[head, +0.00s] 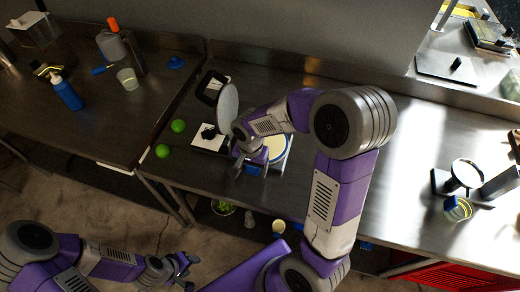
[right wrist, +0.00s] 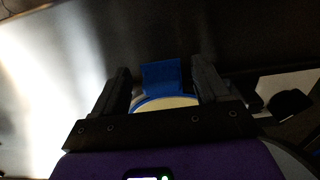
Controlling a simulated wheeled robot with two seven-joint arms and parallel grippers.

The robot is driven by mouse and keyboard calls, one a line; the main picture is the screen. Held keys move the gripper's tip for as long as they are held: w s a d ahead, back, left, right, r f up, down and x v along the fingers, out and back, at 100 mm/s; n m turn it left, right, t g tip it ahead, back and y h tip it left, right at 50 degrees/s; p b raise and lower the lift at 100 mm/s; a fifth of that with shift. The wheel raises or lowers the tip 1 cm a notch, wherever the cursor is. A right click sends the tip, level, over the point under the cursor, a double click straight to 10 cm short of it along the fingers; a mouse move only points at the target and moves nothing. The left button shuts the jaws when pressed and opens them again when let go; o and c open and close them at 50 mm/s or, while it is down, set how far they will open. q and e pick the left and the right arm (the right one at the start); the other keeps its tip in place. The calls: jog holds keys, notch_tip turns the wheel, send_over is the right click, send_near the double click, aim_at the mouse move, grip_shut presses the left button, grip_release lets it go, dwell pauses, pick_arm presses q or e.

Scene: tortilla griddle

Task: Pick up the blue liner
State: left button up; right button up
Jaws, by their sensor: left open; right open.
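The blue liner (right wrist: 162,78) shows in the right wrist view as a flat blue piece between my right gripper's fingers (right wrist: 162,88). It stands at the edge of a round cream disc (right wrist: 165,103) with a blue rim. The fingers are apart, one on each side of the liner; I cannot tell whether either touches it. In the head view my right gripper (head: 243,166) is over the front left of the cream disc (head: 275,147), and my wrist hides part of it. My left gripper (head: 184,268) is open and empty, low over the floor in front of the table.
A raised round plate (head: 228,108) stands just left of my right wrist. A blue bottle (head: 67,93) is on the left table. The steel table right of my arm has clear room.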

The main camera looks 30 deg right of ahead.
jog(key=shift+r, duration=0.1)
jog(key=c, duration=1.2)
